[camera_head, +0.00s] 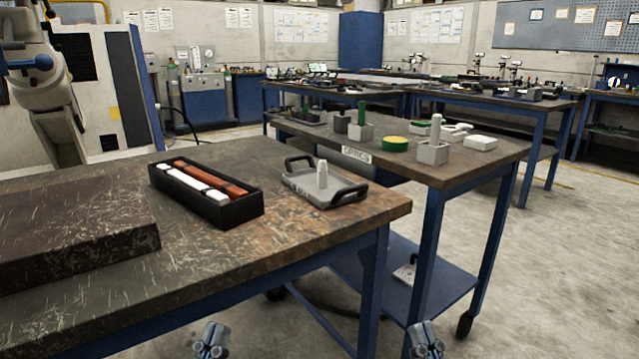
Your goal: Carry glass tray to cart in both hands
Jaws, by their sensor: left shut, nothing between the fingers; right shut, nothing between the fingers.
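A grey tray (305,188) with two black handles lies on the near workbench, close to its right corner. A small white bottle-like piece (322,173) stands upright on it. A cart (470,172) with a dark top and blue legs stands just beyond the bench, with an "OPTICS" label on its side. My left gripper (211,340) is shut and empty at the bottom of the view, in front of the bench. My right gripper (425,340) is shut and empty at the bottom, right of the bench. Both are well apart from the tray.
A black box (207,207) with white and orange bars lies left of the tray. A dark slab (70,232) covers the bench's left part. The cart top holds a green and yellow disc (394,144), a grey block (432,152) and other small items. Open floor (560,260) lies right.

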